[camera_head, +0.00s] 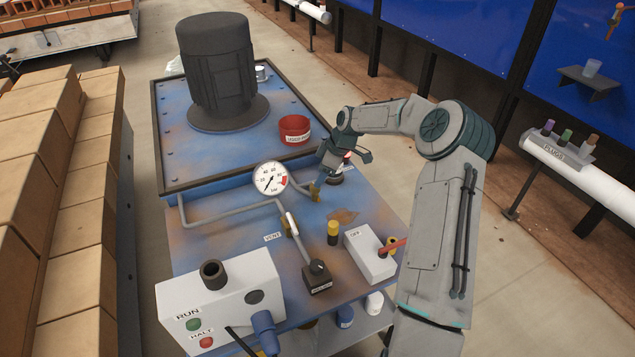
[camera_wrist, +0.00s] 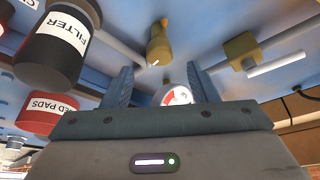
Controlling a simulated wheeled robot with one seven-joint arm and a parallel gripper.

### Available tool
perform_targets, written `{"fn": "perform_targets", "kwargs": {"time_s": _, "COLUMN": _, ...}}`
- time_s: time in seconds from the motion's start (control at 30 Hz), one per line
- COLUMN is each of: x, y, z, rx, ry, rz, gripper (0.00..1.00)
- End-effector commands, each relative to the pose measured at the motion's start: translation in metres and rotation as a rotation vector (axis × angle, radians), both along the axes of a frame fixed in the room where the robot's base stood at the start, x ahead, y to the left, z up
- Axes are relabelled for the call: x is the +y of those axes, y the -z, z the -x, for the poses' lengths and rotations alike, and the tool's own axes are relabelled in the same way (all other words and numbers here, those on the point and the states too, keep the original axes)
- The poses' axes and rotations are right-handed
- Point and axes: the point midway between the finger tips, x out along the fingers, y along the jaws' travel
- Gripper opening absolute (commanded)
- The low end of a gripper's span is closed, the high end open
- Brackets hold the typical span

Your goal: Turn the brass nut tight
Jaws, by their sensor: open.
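The brass nut (camera_head: 315,194) sits on the grey pipe to the right of the pressure gauge (camera_head: 270,179) in the head view. In the wrist view the brass nut (camera_wrist: 159,46) shows ahead of my fingertips, roughly centred between them. My gripper (camera_head: 321,177) is right by the nut in the head view, pointing down and partly covering that area. In the wrist view my gripper (camera_wrist: 158,69) has its two fingers wide apart with nothing held. I cannot tell whether a finger touches the nut. The gauge face (camera_wrist: 177,96) also shows between the fingers, partly hidden.
A valve with a white lever, its brass body (camera_wrist: 241,47) in the wrist view, stands nearby. A black FILTER can (camera_wrist: 58,45) and a red pads tin (camera_wrist: 47,114) are to the left there. A large dark motor (camera_head: 216,70) stands behind; a white OFF box (camera_head: 369,254) is in front.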

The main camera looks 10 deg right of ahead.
Motion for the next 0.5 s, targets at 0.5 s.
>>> {"fn": "perform_targets", "kwargs": {"time_s": 0.5, "x": 0.015, "y": 0.041, "z": -0.008, "rx": 0.0, "ry": 0.0, "rz": 0.001, "gripper": 0.53}}
